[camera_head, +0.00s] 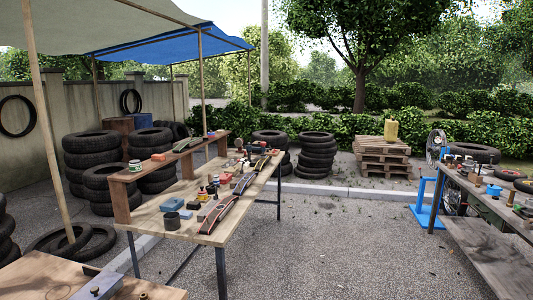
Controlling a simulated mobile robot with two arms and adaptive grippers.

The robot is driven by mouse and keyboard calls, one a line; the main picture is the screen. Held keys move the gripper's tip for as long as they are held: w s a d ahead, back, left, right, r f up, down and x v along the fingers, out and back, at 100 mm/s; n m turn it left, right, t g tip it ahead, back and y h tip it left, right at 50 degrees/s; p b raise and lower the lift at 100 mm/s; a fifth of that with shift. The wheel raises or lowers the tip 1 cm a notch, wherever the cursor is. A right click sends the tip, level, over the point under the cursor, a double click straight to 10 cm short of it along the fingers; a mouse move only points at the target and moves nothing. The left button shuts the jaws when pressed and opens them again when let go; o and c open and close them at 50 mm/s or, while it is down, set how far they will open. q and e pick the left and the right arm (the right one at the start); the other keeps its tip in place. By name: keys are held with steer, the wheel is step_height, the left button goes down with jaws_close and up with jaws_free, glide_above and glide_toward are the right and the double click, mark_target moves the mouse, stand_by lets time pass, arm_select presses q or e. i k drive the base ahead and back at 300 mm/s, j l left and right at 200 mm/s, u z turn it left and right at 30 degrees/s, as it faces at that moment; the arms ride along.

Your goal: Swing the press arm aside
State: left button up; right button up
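Neither of my grippers is in view. I cannot make out a press arm with certainty. At the bottom left, a grey-blue metal block (97,287) with small knobs on top stands on a wooden bench (40,278), cut off by the frame's lower edge. A thin dark bar (91,268) shows just behind the block; I cannot tell whether the two are joined.
A long wooden table (160,217) with a raised shelf holds tools and small parts. A second workbench (490,250) is at the right, beside a blue stand (424,208). Tyre stacks (317,155) and pallets (381,160) stand behind. The gravel (330,245) between the tables is clear.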

mark_target(263, 149)
steer(key=i+l+z, duration=0.25)
steer(key=i, duration=0.75)
steer(key=i+z, duration=0.3)
steer(key=i, duration=2.65)
steer(key=i+u, duration=0.15)
steer(key=i, duration=0.3)
steer(key=i+l+u, duration=0.15)
steer(key=i, duration=0.3)
steer(key=i+l+u, duration=0.15)
steer(key=i, duration=0.3)
steer(key=i+l+u, duration=0.1)
steer(key=i+l, duration=0.15)
steer(key=i, duration=0.2)
